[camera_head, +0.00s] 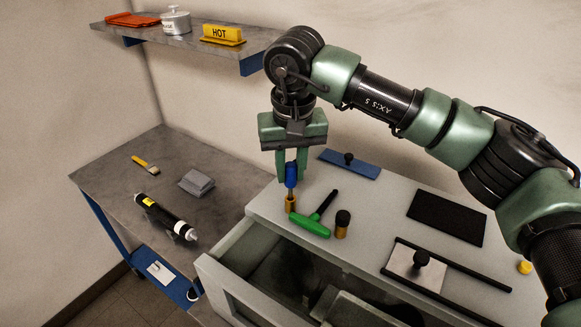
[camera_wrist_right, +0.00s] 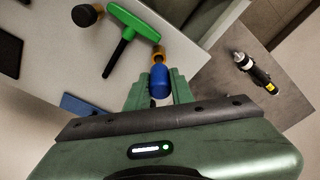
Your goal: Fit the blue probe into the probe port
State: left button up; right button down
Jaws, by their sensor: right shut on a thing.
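The blue probe (camera_head: 291,174) is upright between the fingers of my right gripper (camera_head: 291,160), which is shut on it above the light grey cabinet top. Its blue rounded body (camera_wrist_right: 160,82) also shows between the fingers (camera_wrist_right: 160,90) in the right wrist view. A short brass piece (camera_head: 291,203) is directly below the blue body, near the cabinet's front left edge. I cannot tell whether it is part of the probe or a separate holder. I cannot identify the probe port for certain. My left gripper is not in view.
A green T-handle tool (camera_head: 309,224) and a black-capped brass piece (camera_head: 342,224) are close to the right of the probe. A blue plate with a knob (camera_head: 350,164) lies behind. The drawer (camera_head: 232,290) below is open. A grey side table (camera_head: 120,185) stands left.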

jog(key=shift+f+b, duration=1)
jog(key=shift+f, duration=0.45)
jog(key=c, duration=1.1)
grip_release()
jog(key=shift+c, duration=0.2)
jog(key=r, duration=0.2)
jog(key=r+b, duration=0.1)
jog(key=r, duration=0.1)
jog(key=s+r, duration=0.1)
jog(key=r, duration=0.2)
jog(key=shift+b, duration=0.3)
jog(key=shift+d+r, duration=0.1)
jog(key=shift+r, duration=0.25)
